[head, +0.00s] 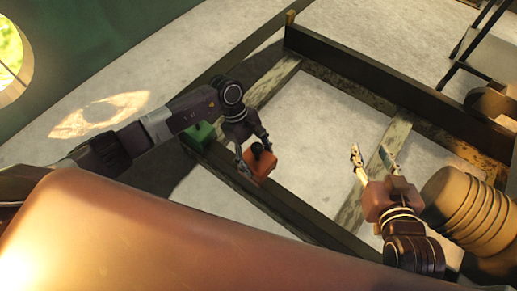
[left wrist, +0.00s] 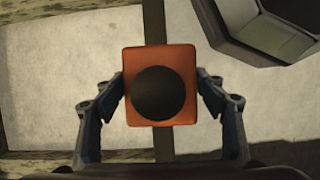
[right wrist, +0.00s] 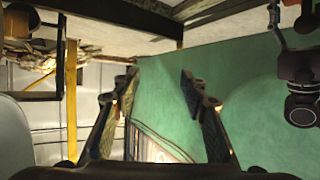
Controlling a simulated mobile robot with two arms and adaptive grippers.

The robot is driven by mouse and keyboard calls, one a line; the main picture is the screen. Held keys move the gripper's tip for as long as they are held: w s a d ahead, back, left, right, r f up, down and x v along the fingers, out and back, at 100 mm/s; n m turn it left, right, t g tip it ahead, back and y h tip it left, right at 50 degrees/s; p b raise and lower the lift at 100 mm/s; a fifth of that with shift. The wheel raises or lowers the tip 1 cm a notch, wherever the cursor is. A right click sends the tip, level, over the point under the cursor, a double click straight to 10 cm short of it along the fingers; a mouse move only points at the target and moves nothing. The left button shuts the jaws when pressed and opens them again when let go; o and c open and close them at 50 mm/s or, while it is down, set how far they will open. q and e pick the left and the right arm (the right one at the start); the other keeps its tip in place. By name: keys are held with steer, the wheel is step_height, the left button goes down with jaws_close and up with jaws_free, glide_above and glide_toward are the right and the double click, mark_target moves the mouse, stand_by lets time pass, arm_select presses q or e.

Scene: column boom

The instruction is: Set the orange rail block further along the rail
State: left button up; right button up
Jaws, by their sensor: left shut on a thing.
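The orange rail block (head: 261,168) has a dark round knob on top. In the head view it is at the middle, over the dark rail (head: 290,207). My left gripper (head: 254,155) is shut on the block. In the left wrist view, one finger is against each side of the orange block (left wrist: 160,55), and the dark rail (left wrist: 154,22) runs beneath it. I cannot tell whether the block's underside touches the rail. My right gripper (head: 372,155) is open and empty, to the right of the block; its fingers (right wrist: 157,88) stand apart in the right wrist view.
A green block (head: 199,136) sits at the rail's upper left end. Worn crossbars (head: 347,212) and a long dark beam (head: 365,75) form a frame with pale floor between. A ribbed tan cylinder (head: 462,205) is at the right.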

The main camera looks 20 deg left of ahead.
mark_target(258, 162)
arm_select(q)
steer(key=shift+w+a+f, duration=0.1)
steer(key=shift+w+f, duration=0.2)
steer(key=shift+w, duration=0.2)
steer(key=shift+f, duration=0.25)
step_height(258, 162, down, 3)
steer(key=b, duration=0.2)
steer(key=shift+f+b, duration=0.1)
steer(key=shift+b, duration=0.2)
steer(key=shift+f, duration=0.35)
arm_select(e)
step_height(258, 162, up, 16)
steer(key=w+a+t+y, duration=0.2)
steer(key=t, duration=0.6)
steer(key=shift+w+a, duration=0.15)
steer(key=shift+a, duration=0.2)
arm_select(q)
steer(key=shift+b, duration=0.3)
arm_select(e)
steer(key=shift+r+y, duration=0.2)
steer(key=shift+y, duration=0.1)
steer(key=shift+s+r+t, duration=0.2)
steer(key=shift+r+t, duration=0.1)
steer(key=shift+r, duration=0.2)
steer(key=shift+s+r+y, duration=0.1)
steer(key=shift+r+y, duration=0.05)
steer(key=shift+y, duration=0.15)
